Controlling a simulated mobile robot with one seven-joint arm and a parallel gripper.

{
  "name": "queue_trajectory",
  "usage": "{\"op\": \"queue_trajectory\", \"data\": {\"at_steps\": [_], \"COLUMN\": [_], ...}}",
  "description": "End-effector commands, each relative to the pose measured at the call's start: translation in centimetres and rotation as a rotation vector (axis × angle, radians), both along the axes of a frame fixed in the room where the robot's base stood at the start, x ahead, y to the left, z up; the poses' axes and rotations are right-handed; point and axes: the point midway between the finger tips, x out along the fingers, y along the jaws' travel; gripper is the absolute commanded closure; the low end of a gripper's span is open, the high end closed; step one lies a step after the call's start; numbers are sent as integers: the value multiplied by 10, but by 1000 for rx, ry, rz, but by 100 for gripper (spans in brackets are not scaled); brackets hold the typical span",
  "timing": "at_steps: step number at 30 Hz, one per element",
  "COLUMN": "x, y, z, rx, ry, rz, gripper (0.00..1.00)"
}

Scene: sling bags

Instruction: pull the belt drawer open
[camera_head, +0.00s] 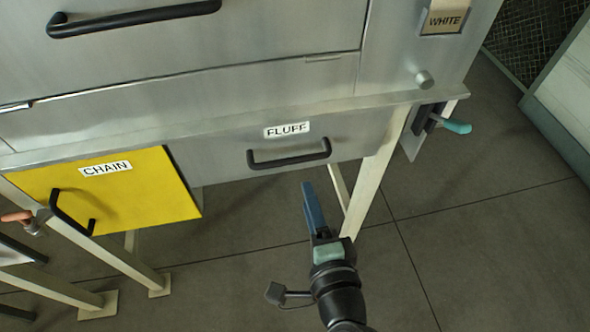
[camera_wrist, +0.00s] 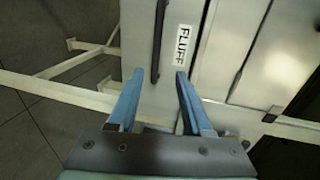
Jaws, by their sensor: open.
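No label reading BELT shows in either view. A grey drawer front labelled FLUFF (camera_head: 225,150) sits under the metal machine, with a black bar handle (camera_head: 289,160). It looks closed. To its left is a yellow front labelled CHAIN (camera_head: 140,190), with its own black handle (camera_head: 72,212). My gripper (camera_head: 309,188) has blue fingers and is below and in front of the FLUFF handle, apart from it. In the wrist view the gripper (camera_wrist: 159,75) is open and empty. The FLUFF handle (camera_wrist: 158,42) lies beyond the fingertips, in line with the gap between them.
A pale support leg (camera_head: 370,185) stands right of the FLUFF drawer, close to my gripper. A teal-handled lever (camera_head: 455,126) juts out at the right. A long black handle (camera_head: 135,18) is on the upper panel. The tiled floor (camera_head: 470,240) at the lower right is clear.

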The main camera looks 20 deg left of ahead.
Motion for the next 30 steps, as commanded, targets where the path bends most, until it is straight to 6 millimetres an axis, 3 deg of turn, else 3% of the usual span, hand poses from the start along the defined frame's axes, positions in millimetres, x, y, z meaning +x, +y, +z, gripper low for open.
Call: {"op": "queue_trajectory", "data": {"at_steps": [5,21,30], "x": [8,88,102], "y": [7,61,70], "z": [-9,-28,-32], "rx": [19,15,14], "ry": [20,16,18], "rz": [3,2,1], "gripper": [50,50,50]}}
